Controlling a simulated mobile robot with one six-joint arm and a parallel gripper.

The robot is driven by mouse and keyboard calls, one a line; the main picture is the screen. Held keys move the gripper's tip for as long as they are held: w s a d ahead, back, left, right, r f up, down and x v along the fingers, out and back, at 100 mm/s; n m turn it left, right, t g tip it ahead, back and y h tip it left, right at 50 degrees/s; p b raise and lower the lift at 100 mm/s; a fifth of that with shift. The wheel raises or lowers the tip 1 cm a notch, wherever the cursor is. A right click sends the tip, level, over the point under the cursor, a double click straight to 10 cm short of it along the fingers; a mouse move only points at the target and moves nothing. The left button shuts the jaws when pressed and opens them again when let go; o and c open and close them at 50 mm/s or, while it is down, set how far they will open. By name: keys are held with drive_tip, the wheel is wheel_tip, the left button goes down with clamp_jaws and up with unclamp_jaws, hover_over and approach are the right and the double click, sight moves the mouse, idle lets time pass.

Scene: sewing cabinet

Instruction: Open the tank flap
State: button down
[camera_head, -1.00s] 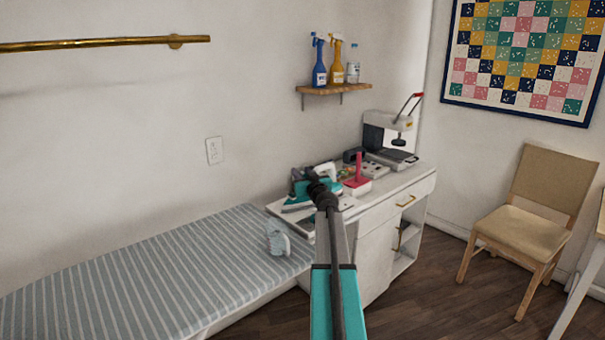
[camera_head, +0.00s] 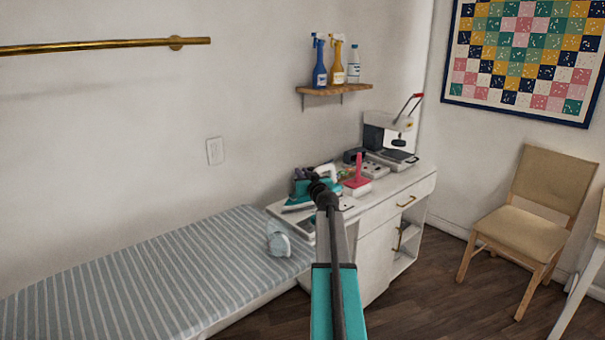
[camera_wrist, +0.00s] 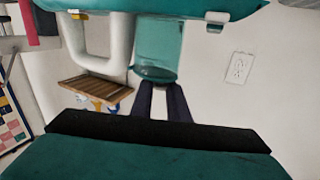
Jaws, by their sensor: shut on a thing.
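The iron (camera_head: 298,201), teal with a white handle, stands on the white cabinet top in the head view. The wrist view is upside down; there the teal iron body (camera_wrist: 150,5) is at the top, with its white handle loop (camera_wrist: 123,45). A see-through teal tank part (camera_wrist: 160,42) sits beside the handle. My gripper (camera_wrist: 161,86) has its two dark fingers close together at the end of this part, shut on what appears to be the tank flap (camera_wrist: 153,73). The fingertips are partly hidden. In the head view, my arm covers part of the iron.
A clear cup (camera_head: 279,243) stands on the striped ironing board (camera_head: 150,285). A pink-handled thing (camera_head: 357,172) and a press (camera_head: 395,140) are on the cabinet (camera_head: 375,232). A shelf with bottles (camera_head: 333,89) hangs on the wall, also in the wrist view (camera_wrist: 95,88).

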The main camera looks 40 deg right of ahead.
drive_tip(key=shift+d+r+m+g+y+p, duration=0.2)
drive_tip(key=shift+r+m+p, duration=0.35)
drive_tip(key=shift+p, duration=0.6)
drive_tip(key=shift+d+r+m+g+y+p, duration=0.25)
drive_tip(key=shift+m+p, duration=0.5)
drive_tip(key=shift+p, duration=0.4)
drive_tip(key=m+p, duration=0.1)
drive_tip(key=d+r+m+g+y+p, duration=0.1)
drive_tip(key=m+p, duration=0.1)
drive_tip(key=shift+s+d+y, duration=0.1)
drive_tip(key=shift+d+y, duration=0.1)
drive_tip(key=shift+y, duration=0.05)
drive_tip(key=d+m+y, duration=0.1)
drive_tip(key=m, duration=0.1)
drive_tip(key=d+m+y+p, duration=0.1)
drive_tip(key=m, duration=0.1)
drive_tip(key=d+m+y+p, duration=0.1)
drive_tip(key=m, duration=0.1)
drive_tip(key=shift+s+d+g+y, duration=0.15)
drive_tip(key=shift+d+g+y, duration=0.1)
drive_tip(key=shift+y, duration=0.15)
drive_tip(key=c, duration=1.8)
unclamp_jaws()
drive_tip(key=shift+o, duration=0.4)
drive_tip(key=shift+a+f, duration=0.1)
drive_tip(key=shift+f, duration=0.05)
